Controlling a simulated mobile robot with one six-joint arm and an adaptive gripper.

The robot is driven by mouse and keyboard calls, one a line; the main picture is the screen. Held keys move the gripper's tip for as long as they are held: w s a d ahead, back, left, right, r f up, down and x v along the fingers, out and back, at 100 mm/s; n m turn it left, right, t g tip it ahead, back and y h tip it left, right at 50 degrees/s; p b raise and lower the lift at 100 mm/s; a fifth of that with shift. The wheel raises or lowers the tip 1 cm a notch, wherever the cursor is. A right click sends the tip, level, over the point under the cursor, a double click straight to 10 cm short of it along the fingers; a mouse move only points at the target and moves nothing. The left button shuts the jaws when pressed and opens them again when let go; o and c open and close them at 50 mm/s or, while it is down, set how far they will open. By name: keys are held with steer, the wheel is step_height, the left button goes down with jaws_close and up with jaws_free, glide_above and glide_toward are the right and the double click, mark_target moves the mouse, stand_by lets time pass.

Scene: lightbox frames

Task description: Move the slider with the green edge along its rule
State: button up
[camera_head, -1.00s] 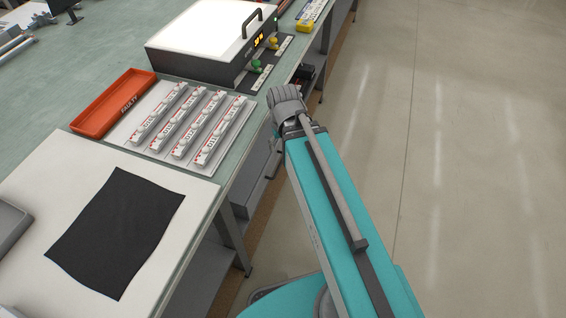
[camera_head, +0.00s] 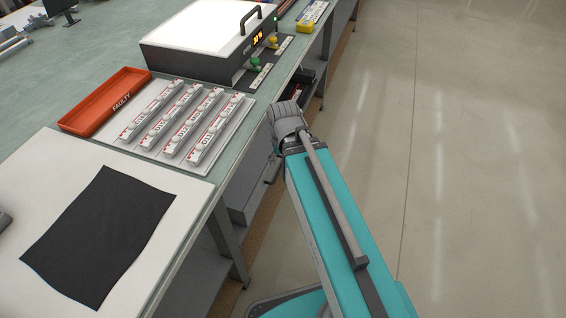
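A green slider (camera_head: 255,62) sits on a short pale rule (camera_head: 261,76) with dark marks, in front of the lightbox (camera_head: 200,38). I cannot make out its edge at this size. A yellow slider (camera_head: 273,41) stands farther back on a similar rule. My arm reaches up the picture beside the bench, its grey ridged end below and to the right of the green slider, apart from it. A small grey part (camera_head: 270,168) beside the arm may be my gripper; its fingers cannot be made out.
A red tray (camera_head: 76,124) marked FAULTY and a pale board (camera_head: 150,153) with several labelled strips lie nearer on the bench. A black cloth (camera_head: 100,235) lies on a white sheet. A yellow object (camera_head: 305,27) stands farther along. Open floor (camera_head: 470,180) is at the right.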

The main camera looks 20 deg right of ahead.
stand_by(0.6)
step_height(320, 180, up, 32)
steer(key=n+t+y+p, duration=0.2)
steer(key=n+t+p, duration=0.3)
steer(key=p, duration=2.6)
glide_above(255, 60)
steer(key=s+d, duration=0.3)
steer(key=s, duration=0.2)
steer(key=n+g, duration=0.1)
steer(key=shift+w+r, duration=0.1)
steer(key=shift+w, duration=0.15)
steer(key=shift+a+f, duration=0.1)
steer(key=shift+f, duration=0.1)
steer(key=b+x, duration=1.3)
steer(key=shift+s+a+f, duration=0.1)
steer(key=shift+a+f, duration=0.15)
